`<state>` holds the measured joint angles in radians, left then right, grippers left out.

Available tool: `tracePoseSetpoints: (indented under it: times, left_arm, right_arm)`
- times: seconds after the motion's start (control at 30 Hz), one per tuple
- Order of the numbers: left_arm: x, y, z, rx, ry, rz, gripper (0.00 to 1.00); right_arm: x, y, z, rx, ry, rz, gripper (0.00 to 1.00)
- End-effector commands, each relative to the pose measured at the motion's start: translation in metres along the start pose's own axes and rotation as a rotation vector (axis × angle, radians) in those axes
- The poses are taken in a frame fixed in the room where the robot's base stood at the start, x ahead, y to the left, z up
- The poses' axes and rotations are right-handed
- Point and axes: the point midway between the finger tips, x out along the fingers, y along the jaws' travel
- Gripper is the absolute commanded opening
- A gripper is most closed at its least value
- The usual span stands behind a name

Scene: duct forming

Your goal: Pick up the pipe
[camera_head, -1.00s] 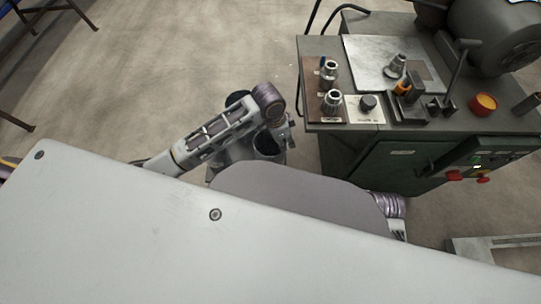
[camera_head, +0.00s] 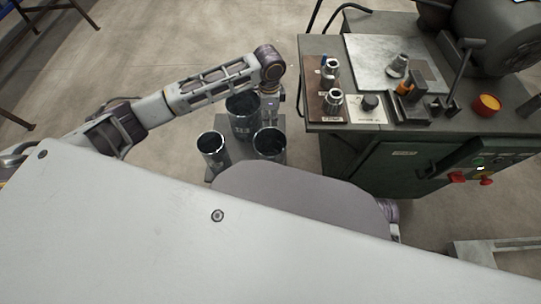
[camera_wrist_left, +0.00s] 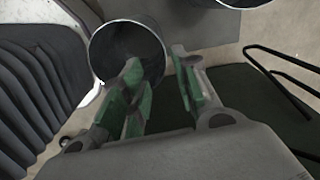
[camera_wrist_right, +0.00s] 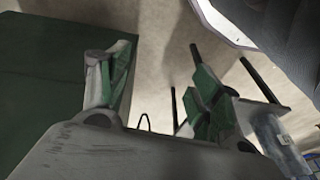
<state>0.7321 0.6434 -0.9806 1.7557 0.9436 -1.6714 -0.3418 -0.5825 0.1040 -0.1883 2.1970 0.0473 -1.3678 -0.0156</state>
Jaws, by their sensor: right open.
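Three dark, open-topped metal pipes stand upright on a low grey stand: a back pipe (camera_head: 241,124), a left pipe (camera_head: 212,151) and a right pipe (camera_head: 270,146). My left gripper (camera_head: 271,106) points down just right of the back pipe. In the left wrist view, my left gripper (camera_wrist_left: 162,68) is open. One finger overlaps a pipe's round mouth and the other is outside its right rim; the pipe (camera_wrist_left: 112,45) shows behind them. Contact cannot be told. My right gripper (camera_wrist_right: 160,85) is open and empty; it is outside the head view.
Open floor (camera_head: 180,45) lies at the back left. My pale body covers the lower picture.

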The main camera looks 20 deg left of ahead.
Motion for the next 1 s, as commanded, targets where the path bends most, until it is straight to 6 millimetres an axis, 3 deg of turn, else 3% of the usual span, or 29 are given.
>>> tracePoseSetpoints:
  times: [0.57,1.0]
  left_arm:
    - [0.002,-0.004,0.004,0.003,-0.011,0.003,0.30]
    - [0.051,-0.004,0.004,0.002,-0.011,0.003,0.30]
  right_arm:
    - [0.001,-0.001,0.000,-0.001,0.002,-0.002,0.64]
    - [-0.014,-0.004,-0.008,-0.002,0.041,-0.012,0.64]
